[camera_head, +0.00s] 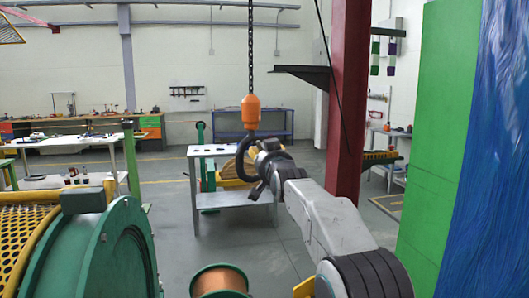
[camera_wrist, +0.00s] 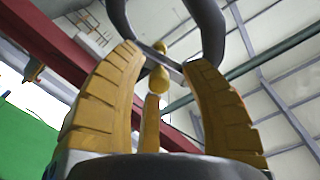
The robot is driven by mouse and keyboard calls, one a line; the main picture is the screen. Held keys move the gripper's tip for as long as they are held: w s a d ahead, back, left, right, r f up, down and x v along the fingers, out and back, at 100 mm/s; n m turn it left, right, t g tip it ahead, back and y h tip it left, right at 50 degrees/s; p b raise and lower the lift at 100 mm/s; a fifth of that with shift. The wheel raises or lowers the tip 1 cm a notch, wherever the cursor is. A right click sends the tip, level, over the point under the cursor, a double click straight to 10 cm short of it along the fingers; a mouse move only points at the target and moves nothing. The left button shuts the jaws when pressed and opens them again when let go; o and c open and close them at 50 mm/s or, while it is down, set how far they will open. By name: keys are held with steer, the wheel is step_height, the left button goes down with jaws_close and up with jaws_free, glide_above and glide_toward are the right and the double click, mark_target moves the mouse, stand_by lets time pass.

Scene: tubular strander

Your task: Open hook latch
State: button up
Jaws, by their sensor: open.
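A dark hook (camera_head: 240,160) hangs below an orange block (camera_head: 251,112) on a chain in the head view. In the wrist view the dark hook (camera_wrist: 205,30) curves across the top, past the fingertips. A thin grey bar (camera_wrist: 172,66), which looks like the latch, crosses the gap between the fingertips. My gripper (camera_wrist: 164,60) is open, with one yellow finger on each side of the gap. I cannot tell whether either finger touches the bar. In the head view my gripper is close to the hook, on its right, and its fingers are mostly hidden.
A grey table (camera_head: 235,198) stands behind the hook. A red column (camera_head: 349,100) and a green panel (camera_head: 440,150) are on the right. A green drum machine (camera_head: 105,250) fills the lower left, and a copper spool (camera_head: 219,280) is at the bottom. Some floor (camera_head: 172,220) is clear.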

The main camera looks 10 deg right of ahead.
steer(key=shift+w, duration=0.25)
steer(key=shift+c, duration=0.4)
jaws_close()
